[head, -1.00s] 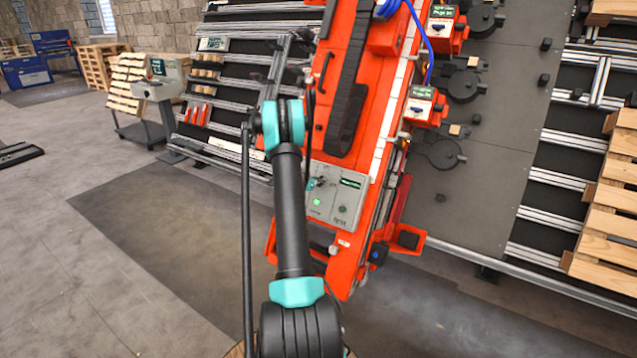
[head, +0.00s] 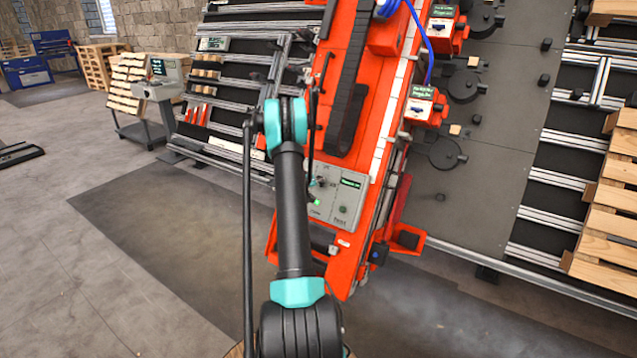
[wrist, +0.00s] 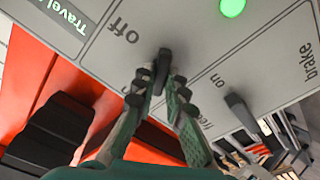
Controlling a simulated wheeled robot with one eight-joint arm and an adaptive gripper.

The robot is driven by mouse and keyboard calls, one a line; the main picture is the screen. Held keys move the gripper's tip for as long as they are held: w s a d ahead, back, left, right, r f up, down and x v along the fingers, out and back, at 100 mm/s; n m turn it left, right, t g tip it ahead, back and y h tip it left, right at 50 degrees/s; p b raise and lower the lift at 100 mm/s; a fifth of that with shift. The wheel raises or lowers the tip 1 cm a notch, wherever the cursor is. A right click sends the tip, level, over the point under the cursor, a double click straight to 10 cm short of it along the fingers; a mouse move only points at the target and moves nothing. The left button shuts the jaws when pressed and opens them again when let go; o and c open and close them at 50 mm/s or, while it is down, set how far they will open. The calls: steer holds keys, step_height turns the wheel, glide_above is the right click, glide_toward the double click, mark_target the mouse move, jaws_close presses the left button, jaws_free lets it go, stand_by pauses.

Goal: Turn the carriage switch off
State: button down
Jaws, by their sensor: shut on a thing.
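The grey control panel (head: 330,205) sits on the lower end of the red carriage (head: 338,262). In the wrist view my gripper (wrist: 160,82) is shut on a small black switch lever (wrist: 163,58). An "off" label (wrist: 123,31) lies to the upper left of the lever. A second label beside the left finger is mostly hidden, so I cannot be sure which position the lever is in. A lit green display starting "Travel" (wrist: 66,14) is at the upper left. In the head view my gripper (head: 318,184) is small and partly hidden by my arm.
A second black lever (wrist: 240,112), by "on" and "brake" labels, stands close to the right finger. A round green light (wrist: 232,8) is above. A red box with a display (head: 421,104) is on the carriage's right. Open floor (head: 130,250) lies left.

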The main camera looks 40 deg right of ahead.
steer(key=n, duration=0.5)
steer(key=shift+n+y, duration=0.3)
steer(key=shift+n, duration=0.1)
steer(key=n, duration=0.5)
steer(key=shift+a+f+n+y, duration=0.1)
steer(key=shift+n+y, duration=0.2)
steer(key=shift+n, duration=0.1)
steer(key=c, duration=1.6)
jaws_free()
steer(key=shift+o, duration=0.2)
steer(key=v, duration=1.2)
steer(key=shift+a, duration=0.1)
